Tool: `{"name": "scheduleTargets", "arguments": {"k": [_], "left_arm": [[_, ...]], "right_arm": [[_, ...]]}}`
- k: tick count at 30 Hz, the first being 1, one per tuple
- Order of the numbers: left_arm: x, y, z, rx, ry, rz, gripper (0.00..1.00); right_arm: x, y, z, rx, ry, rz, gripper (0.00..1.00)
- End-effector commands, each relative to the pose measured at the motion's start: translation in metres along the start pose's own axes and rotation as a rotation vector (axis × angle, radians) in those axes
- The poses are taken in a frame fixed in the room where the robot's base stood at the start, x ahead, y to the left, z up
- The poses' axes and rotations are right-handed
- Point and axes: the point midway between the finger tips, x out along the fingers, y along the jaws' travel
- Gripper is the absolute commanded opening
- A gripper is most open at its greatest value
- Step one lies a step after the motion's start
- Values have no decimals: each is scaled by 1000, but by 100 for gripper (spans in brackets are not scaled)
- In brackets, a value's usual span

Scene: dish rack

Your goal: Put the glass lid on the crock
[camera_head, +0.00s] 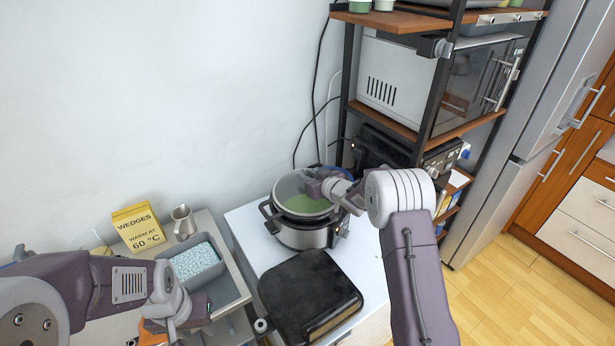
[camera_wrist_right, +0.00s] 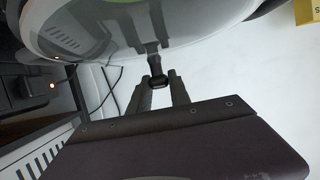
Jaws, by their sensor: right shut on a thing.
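The crock (camera_head: 299,237) is a silver slow cooker with dark handles and a dark rim, standing on the white counter. The round glass lid (camera_head: 290,190) is over its opening, and green shows through the glass. The lid also fills the top of the right wrist view (camera_wrist_right: 95,35). My right gripper (camera_head: 318,186) is shut on the lid's dark knob (camera_wrist_right: 156,81). The lid looks raised and slightly offset toward the wall; its exact gap to the rim is unclear. My left gripper (camera_head: 195,312) is at the lower left, away from the crock, its fingers hard to make out.
A black closed appliance (camera_head: 308,293) stands in front of the crock. A grey tray with a speckled block (camera_head: 195,261), a metal pitcher (camera_head: 183,222) and a yellow sign (camera_head: 137,226) are left. A shelf rack with a microwave (camera_head: 395,77) rises behind right.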

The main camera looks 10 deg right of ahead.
Motion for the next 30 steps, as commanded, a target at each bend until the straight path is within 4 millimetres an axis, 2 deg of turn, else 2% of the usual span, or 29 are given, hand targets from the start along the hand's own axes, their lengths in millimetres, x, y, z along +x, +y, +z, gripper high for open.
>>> {"name": "scheduleTargets", "arguments": {"k": [6, 7, 9, 20, 23, 30], "left_arm": [[3, 0, 0, 0, 0, 0, 36], [2, 0, 0, 0, 0, 0, 36], [2, 0, 0, 0, 0, 0, 36], [4, 0, 0, 0, 0, 0, 36], [8, 0, 1, 0, 0, 0, 36], [19, 0, 2, 0, 0, 0, 36]], "right_arm": [[1, 0, 2, -1, 3, 0, 0], [1, 0, 2, -1, 3, 0, 29], [1, 0, 2, -1, 3, 0, 48], [-2, 0, 4, 1, -1, 1, 49], [-15, 1, 4, 0, 1, 1, 49], [-64, 1, 4, 0, 2, 3, 49]]}}
